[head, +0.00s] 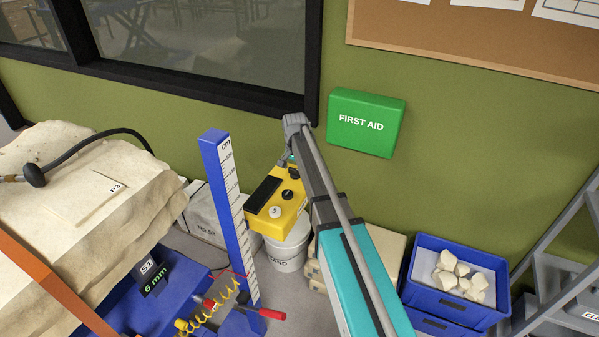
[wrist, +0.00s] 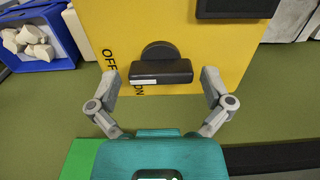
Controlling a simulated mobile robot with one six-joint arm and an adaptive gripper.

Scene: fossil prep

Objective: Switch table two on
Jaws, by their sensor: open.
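A yellow control box (head: 277,218) stands in the middle of the head view, with a dark panel and several knobs on its face. In the wrist view the yellow box (wrist: 215,65) fills the upper middle. A black rotary knob (wrist: 162,72) with a bar handle sits on it, and a white mark shows at the bar's left end. "OFF" and, partly covered, what looks like "ON" are printed left of the knob. My gripper (wrist: 160,88) is open, one finger either side of the knob, with gaps to it. In the head view my arm partly hides the gripper.
A blue ruler post (head: 222,200) stands left of the box, a white bucket (head: 287,250) below it. A fossil block (head: 90,200) is at left. A green first-aid box (head: 365,122) hangs on the wall. A blue crate (head: 425,292) of pale rocks and grey steps are at right.

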